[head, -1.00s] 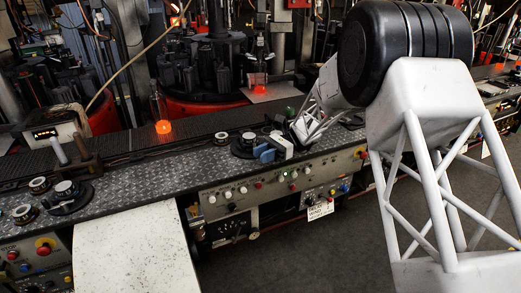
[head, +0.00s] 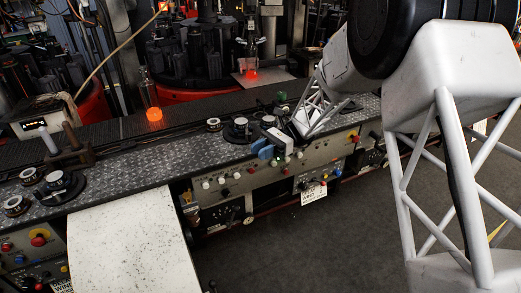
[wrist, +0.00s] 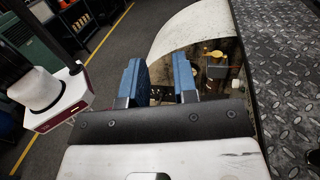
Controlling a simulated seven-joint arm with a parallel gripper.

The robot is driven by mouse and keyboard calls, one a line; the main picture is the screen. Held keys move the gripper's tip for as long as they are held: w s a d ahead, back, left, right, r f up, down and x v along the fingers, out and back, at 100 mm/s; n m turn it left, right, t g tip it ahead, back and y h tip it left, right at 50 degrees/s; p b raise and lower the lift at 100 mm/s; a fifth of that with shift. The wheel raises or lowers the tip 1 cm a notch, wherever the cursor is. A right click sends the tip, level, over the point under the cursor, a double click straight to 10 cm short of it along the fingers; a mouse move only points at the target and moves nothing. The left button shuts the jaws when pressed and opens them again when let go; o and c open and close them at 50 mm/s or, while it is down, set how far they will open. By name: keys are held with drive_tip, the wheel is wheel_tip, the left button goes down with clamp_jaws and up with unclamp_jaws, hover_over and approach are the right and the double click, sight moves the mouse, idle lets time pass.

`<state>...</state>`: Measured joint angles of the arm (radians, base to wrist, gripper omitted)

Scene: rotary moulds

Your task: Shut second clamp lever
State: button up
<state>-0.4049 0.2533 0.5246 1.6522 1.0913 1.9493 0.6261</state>
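My gripper (head: 262,150) is at the front edge of the bench, just right of and in front of a round fixture (head: 238,129) with a black base and pale top. In the wrist view its two blue fingers (wrist: 159,80) stand apart with a gap and nothing between them. A similar round fixture (head: 60,186) sits on the left part of the bench. A brown clamp-like stand with an upright post (head: 70,153) is behind it. I cannot tell which part is the second clamp lever or whether it is shut; the fixtures' details are too small.
The patterned metal bench top (head: 135,172) carries small rings (head: 213,124) near the fixtures. Control panels with knobs and buttons (head: 225,184) line its front. A pale curved sheet (head: 125,240) slopes off the bench. A clear bottle (head: 149,93) glows orange at its base behind. The floor is open.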

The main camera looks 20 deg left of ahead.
drive_tip(key=w+a+f+m+t+y, duration=0.1)
drive_tip(key=w+m+t+y, duration=0.1)
drive_tip(key=w+m+t, duration=0.1)
drive_tip(key=w+a+f+m+t+y, duration=0.1)
drive_tip(key=w+f+m+t+y, duration=0.1)
drive_tip(key=w+t, duration=0.4)
drive_tip(key=w+a+f+m+t+y, duration=0.1)
drive_tip(key=w+f+m+t+y, duration=0.1)
drive_tip(key=w+m+t+y, duration=0.2)
drive_tip(key=shift+w+m+t, duration=0.4)
drive_tip(key=shift+m+t, duration=0.1)
drive_tip(key=shift+m, duration=0.3)
drive_tip(key=shift+s+a, duration=0.2)
drive_tip(key=shift+a, duration=1.75)
drive_tip(key=shift+s+a, duration=0.15)
drive_tip(key=shift+a, duration=1.8)
clamp_jaws()
